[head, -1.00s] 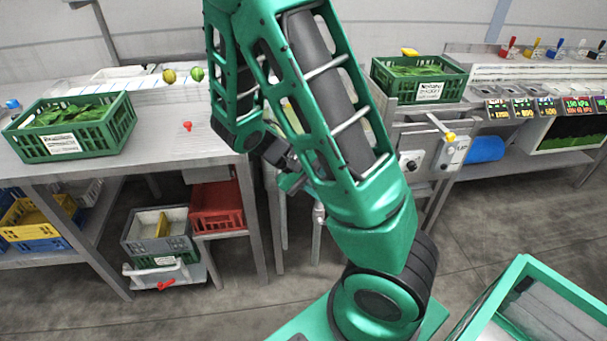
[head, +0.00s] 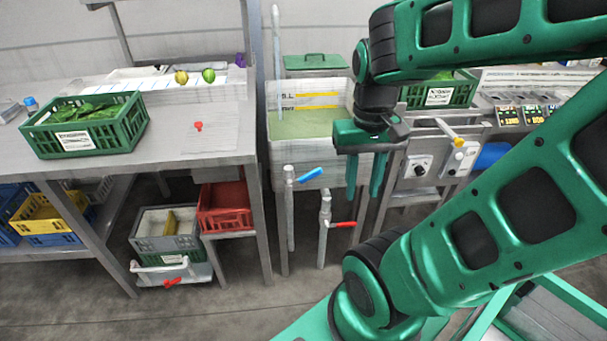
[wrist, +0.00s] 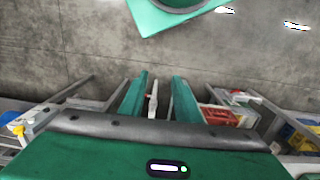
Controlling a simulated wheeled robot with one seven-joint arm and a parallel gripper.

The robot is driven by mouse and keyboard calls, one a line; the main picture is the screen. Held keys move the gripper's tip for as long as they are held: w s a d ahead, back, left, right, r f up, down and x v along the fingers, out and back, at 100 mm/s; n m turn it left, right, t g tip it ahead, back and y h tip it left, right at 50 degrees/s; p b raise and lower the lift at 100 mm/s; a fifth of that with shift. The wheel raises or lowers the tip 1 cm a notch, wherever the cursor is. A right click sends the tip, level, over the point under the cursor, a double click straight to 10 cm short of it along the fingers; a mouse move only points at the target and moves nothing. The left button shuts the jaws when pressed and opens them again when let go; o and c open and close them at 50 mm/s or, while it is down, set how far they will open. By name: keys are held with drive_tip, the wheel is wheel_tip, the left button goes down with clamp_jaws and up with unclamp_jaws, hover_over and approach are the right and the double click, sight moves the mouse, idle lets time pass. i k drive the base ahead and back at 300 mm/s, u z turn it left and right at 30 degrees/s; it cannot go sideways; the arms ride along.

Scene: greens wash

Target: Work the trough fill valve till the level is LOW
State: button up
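The trough (head: 343,97) stands between the two benches, with green water (head: 303,124) inside. Two yellow level lines with black lettering mark its back wall; the lettering is too small to read surely. The water surface lies just below the lower line. Under the trough front are a blue-handled valve (head: 309,175) and a red-handled valve (head: 341,224) on upright pipes; no label shows which one fills. My gripper (head: 363,198) points down at the trough's front right, right of both handles, touching neither. Its fingers are apart and empty, also in the wrist view (wrist: 161,77).
Green crates of leaves stand on the left bench (head: 190,135) and the right bench. A control box with knobs (head: 416,167) is close right of my gripper. A red crate (head: 224,205) sits low at left. Floor in front is clear.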

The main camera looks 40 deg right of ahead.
sight(312, 175)
drive_tip(key=u, duration=0.05)
drive_tip(key=k, duration=1.1)
drive_tip(key=z, duration=0.5)
drive_tip(key=i, duration=1)
drive_tip(key=u, duration=0.05)
